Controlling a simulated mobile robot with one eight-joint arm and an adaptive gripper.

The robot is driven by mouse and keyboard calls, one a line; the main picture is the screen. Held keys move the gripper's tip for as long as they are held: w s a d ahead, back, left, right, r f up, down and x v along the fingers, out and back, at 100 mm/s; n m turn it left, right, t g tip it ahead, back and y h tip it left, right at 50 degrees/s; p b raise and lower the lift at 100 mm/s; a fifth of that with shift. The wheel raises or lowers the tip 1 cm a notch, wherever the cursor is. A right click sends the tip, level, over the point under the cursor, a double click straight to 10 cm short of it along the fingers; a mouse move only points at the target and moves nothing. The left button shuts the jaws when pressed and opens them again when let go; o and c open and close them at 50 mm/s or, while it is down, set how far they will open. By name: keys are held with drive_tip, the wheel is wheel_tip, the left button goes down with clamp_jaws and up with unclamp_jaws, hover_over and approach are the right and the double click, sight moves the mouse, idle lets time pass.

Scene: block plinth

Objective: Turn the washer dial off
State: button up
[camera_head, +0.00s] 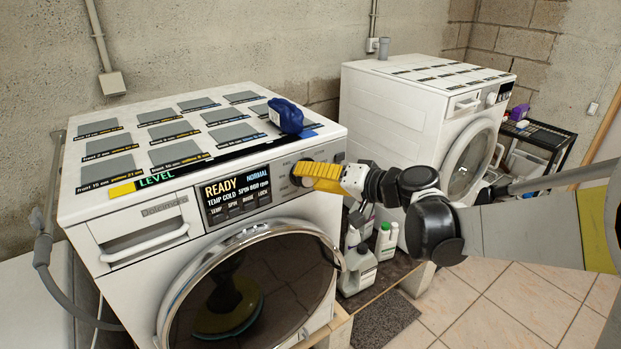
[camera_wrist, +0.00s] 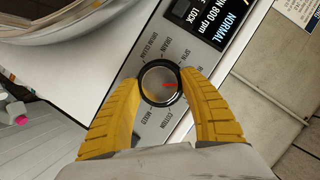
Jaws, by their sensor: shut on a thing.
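The washer dial (camera_wrist: 159,84) is a silver round knob with a dark rim and a short red mark pointing right in the wrist view. Printed words such as DRAIN, DRUM CLEAN, MIXED and COTTON ring it. My gripper (camera_wrist: 160,77) has its two yellow fingers shut on the dial, one on each side. In the head view my gripper (camera_head: 310,174) reaches the panel from the right and mostly hides the dial. The near white washer (camera_head: 140,205) has a lit display (camera_head: 237,194) reading READY, NORMAL, TEMP COLD, SPIN 800 rpm.
A dark blue object (camera_head: 286,115) sits on the washer's top, near its right edge. A second white machine (camera_head: 392,105) stands behind to the right. Bottles (camera_head: 386,240) stand on the low platform below my arm. The round door (camera_head: 250,285) is closed beneath the panel.

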drive_tip(key=m+y+b, duration=0.1)
drive_tip(key=m, duration=0.1)
drive_tip(key=shift+f+m+y, duration=0.15)
drive_tip(key=shift+m+y, duration=0.15)
drive_tip(key=shift+m, duration=0.1)
drive_tip(key=shift+m+y+b, duration=0.5)
drive_tip(key=shift+m+b, duration=0.1)
drive_tip(key=shift+m, duration=0.4)
drive_tip(key=o, duration=1.2)
drive_tip(key=v, duration=1.2)
